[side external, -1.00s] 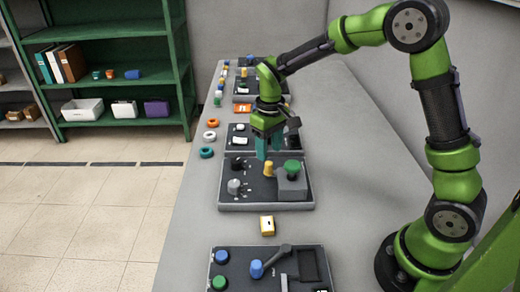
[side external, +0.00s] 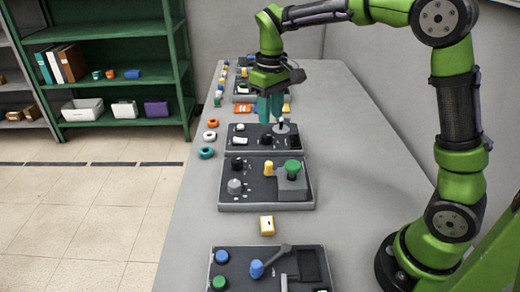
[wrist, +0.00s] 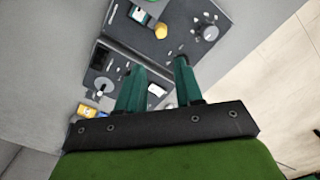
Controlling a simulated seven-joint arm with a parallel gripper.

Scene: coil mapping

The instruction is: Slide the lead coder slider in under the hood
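My gripper (side external: 271,119) hangs fingers down over a dark control panel (side external: 295,146). I cannot tell which part is the lead coder slider or the hood.
Orange, white and teal rings (side external: 206,153) line the left table edge. The table's right side is clear.

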